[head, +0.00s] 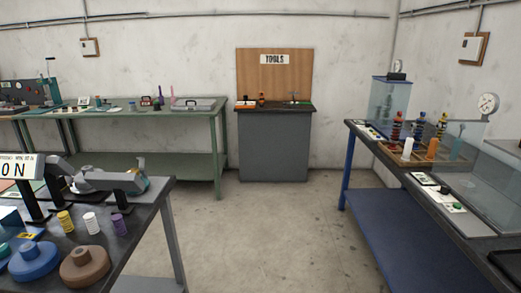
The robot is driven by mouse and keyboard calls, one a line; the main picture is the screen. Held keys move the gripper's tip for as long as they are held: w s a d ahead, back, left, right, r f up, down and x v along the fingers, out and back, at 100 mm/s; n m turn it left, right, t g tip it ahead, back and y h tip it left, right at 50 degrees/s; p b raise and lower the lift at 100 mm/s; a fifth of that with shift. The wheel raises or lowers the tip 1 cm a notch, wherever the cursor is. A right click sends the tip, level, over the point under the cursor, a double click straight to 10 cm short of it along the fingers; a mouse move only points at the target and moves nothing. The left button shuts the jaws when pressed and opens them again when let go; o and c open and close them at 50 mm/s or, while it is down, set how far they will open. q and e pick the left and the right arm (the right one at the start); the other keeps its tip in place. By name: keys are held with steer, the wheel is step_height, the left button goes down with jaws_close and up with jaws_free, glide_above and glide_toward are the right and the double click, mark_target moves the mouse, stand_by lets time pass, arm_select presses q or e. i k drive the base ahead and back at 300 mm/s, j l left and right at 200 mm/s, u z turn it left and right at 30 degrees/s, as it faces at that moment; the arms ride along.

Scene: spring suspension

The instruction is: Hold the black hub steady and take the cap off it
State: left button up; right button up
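I cannot make out a black hub or its cap for certain in the head view. On the near left table stand a blue round stepped part (33,259) and a brown round stepped part (84,267), each like a flanged disc with a raised centre; neither is black. Neither of my grippers is in view.
The near left table (138,232) also bears yellow (65,222), white (91,223) and purple (119,225) springs and a grey-black fixture (112,180). A right bench (420,182) holds a rack and clear boxes. A tool cabinet (273,145) stands behind. The floor (260,235) between is clear.

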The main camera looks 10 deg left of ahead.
mark_target(156, 106)
steer(key=i, duration=0.75)
steer(key=i+l+u, duration=0.15)
steer(key=i, duration=2.05)
steer(key=i+u, duration=0.2)
steer(key=i, duration=0.5)
steer(key=i+l+u, duration=0.2)
steer(key=i, duration=0.5)
steer(key=i+j+u, duration=0.2)
steer(key=u, duration=0.15)
steer(key=i+j+u, duration=0.1)
steer(key=i+u, duration=0.65)
steer(key=i+j+z, duration=0.15)
steer(key=i+j, duration=0.2)
steer(key=i+j+z, duration=0.2)
steer(key=j, duration=0.35)
steer(key=i+l, duration=0.05)
steer(key=i, duration=0.05)
